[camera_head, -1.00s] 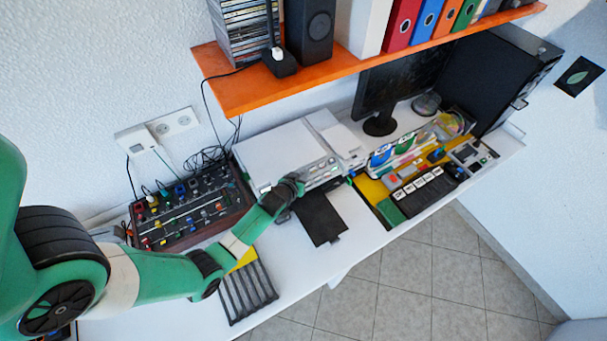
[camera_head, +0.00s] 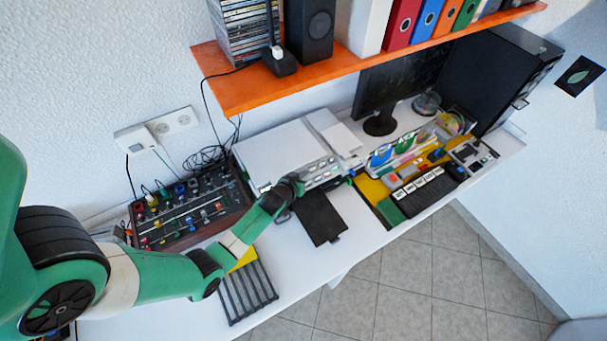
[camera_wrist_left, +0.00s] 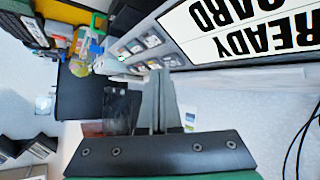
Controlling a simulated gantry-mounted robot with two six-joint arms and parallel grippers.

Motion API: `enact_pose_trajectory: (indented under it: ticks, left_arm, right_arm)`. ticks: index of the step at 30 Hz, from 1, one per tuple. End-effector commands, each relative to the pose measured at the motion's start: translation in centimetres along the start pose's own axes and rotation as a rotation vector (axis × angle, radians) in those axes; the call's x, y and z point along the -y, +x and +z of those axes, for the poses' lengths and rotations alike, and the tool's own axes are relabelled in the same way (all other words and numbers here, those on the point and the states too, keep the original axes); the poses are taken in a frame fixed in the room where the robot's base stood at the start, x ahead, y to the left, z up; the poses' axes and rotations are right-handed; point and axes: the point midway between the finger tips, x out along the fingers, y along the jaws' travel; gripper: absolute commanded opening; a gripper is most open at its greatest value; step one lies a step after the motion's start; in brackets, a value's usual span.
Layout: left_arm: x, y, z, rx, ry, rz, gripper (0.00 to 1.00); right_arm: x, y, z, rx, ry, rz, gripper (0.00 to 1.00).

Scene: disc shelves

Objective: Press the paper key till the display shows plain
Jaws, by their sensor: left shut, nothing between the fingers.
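The white printer (camera_head: 285,150) stands on the desk against the wall, with a strip of small keys along its front. In the left wrist view its display (camera_wrist_left: 245,30) appears upside down and reads "READY" and "CARD". Several grey keys (camera_wrist_left: 140,43) sit beside the display; their labels are too small to read. My left gripper (camera_head: 299,183) is at the printer's front edge. In the left wrist view its fingers (camera_wrist_left: 158,78) are together and empty, with the tips close to the keys. I cannot tell whether they touch a key. My right gripper is not in view.
A black tray (camera_head: 320,217) juts out in front of the printer. A mixer (camera_head: 190,208) and a black slotted rack (camera_head: 247,292) are to the left. A monitor (camera_head: 400,80) and disc holders (camera_head: 405,150) are to the right. An orange shelf (camera_head: 350,75) overhangs the back.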

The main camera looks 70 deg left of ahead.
Motion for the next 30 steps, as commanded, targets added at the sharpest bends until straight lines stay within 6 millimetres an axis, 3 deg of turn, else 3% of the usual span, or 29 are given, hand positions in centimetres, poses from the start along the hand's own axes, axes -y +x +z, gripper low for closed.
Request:
enact_pose_trajectory:
  ticks: [30]
  left_arm:
    - [0.59, 0.82, 0.57, -0.001, 0.0, 0.0, 0.0]
  right_arm:
    - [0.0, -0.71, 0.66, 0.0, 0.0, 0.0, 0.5]
